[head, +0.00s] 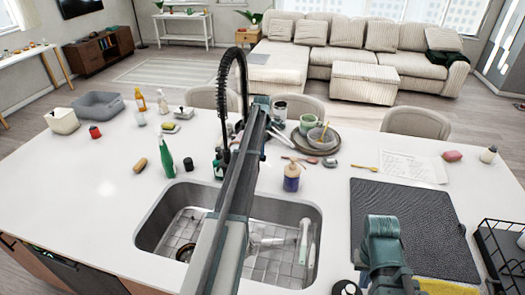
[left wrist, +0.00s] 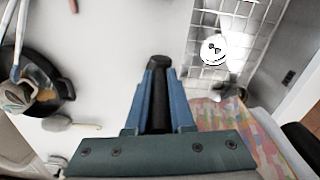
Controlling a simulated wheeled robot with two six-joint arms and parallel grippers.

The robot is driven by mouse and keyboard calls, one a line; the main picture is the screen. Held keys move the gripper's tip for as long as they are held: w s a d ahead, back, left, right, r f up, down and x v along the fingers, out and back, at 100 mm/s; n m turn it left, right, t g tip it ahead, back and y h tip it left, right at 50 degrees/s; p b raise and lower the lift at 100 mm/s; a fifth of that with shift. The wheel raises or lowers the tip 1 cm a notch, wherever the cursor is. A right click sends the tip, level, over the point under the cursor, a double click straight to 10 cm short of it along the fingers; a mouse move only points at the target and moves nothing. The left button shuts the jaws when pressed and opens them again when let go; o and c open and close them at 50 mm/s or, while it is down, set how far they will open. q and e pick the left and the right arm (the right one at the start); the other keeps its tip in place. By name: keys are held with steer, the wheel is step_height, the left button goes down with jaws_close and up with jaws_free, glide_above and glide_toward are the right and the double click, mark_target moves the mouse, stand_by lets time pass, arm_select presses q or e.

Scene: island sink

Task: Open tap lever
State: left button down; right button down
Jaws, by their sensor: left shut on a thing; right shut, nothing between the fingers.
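The tap is a tall black spring-neck one (head: 223,95) behind the sink (head: 312,215). My left arm crosses in front of it in the head view and hides part of its base and its lever. My left gripper (left wrist: 157,100) is shut in the left wrist view on a dark, round-ended piece (left wrist: 158,64), which looks like the tap lever. Its fingertips are not clear in the head view. My right gripper (head: 382,245) is over the front of the grey mat, shut and empty, away from the tap.
A green bottle (head: 165,158) and a soap bottle (head: 292,178) stand behind the sink. Plates (head: 316,146) with a cup lie behind the tap to the right. The dark mat (head: 420,215) and a wire rack (head: 500,250) are at right. The counter at left front is clear.

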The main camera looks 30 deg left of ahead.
arm_select(q)
steer(key=shift+s+d+f+t, duration=0.15)
steer(key=shift+s+d+t, duration=0.05)
steer(key=shift+s+t, duration=0.45)
steer(key=shift+s+d+f+t+y+b, duration=0.15)
steer(key=shift+s+t+y+b, duration=0.1)
steer(key=shift+t+b, duration=0.6)
steer(key=shift+s+a+f+t+y+b, duration=0.1)
steer(key=shift+s+t+y+b, duration=0.2)
steer(key=shift+t+b, duration=0.55)
steer(key=shift+s+d+f+t+y+b, duration=0.15)
steer(key=shift+s+t+y+b, duration=0.1)
steer(key=shift+t+b, duration=0.6)
steer(key=shift+w, duration=0.1)
steer(key=c, duration=0.8)
jaws_free()
steer(key=shift+r, duration=0.1)
steer(key=shift+r, duration=0.1)
